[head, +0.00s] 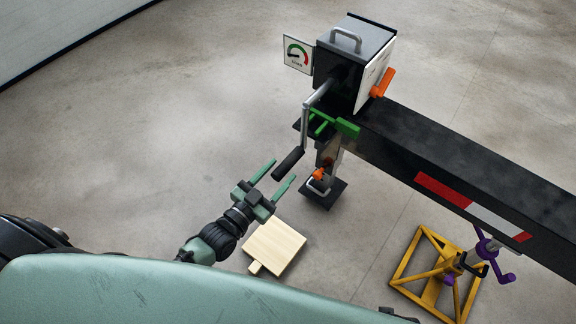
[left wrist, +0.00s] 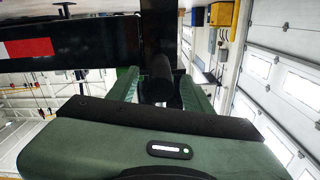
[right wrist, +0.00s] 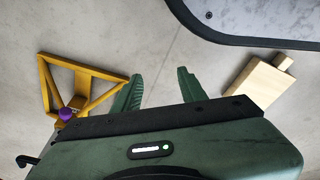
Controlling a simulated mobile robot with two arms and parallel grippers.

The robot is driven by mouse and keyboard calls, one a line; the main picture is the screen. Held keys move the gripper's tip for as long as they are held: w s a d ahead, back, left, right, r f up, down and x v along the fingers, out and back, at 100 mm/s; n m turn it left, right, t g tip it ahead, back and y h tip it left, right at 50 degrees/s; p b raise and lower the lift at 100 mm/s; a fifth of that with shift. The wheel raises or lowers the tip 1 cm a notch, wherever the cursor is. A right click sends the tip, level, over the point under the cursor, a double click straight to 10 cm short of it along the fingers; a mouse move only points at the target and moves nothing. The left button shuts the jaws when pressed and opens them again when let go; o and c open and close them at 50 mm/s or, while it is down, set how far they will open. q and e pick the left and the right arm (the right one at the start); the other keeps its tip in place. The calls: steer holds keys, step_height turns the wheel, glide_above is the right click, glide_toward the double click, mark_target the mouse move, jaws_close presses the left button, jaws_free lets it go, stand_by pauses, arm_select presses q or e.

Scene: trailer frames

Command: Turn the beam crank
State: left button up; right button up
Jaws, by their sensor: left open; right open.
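The beam crank (head: 305,125) is a grey bent rod coming from the dark box (head: 352,55) on the end of the black beam, with a black grip (head: 288,163) at its lower end. My left gripper (head: 284,171) is open, its fingers pointing up at the grip. In the left wrist view the dark grip (left wrist: 161,72) appears between the two green fingers (left wrist: 160,90); I cannot tell whether they touch it. My right gripper (right wrist: 160,84) is open and empty above the concrete floor in the right wrist view.
A gauge (head: 298,54) is beside the box, and a green bar (head: 347,128) lies below it. The black beam (head: 450,148) runs right. A yellow stand (head: 408,283) with a purple-handled jack (head: 484,246) stands beneath. A wooden block (head: 276,246) lies on the floor.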

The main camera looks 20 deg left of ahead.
mark_target(287, 165)
arm_select(q)
steer(key=shift+x, duration=1.9)
jaws_close()
steer(key=shift+f, duration=0.1)
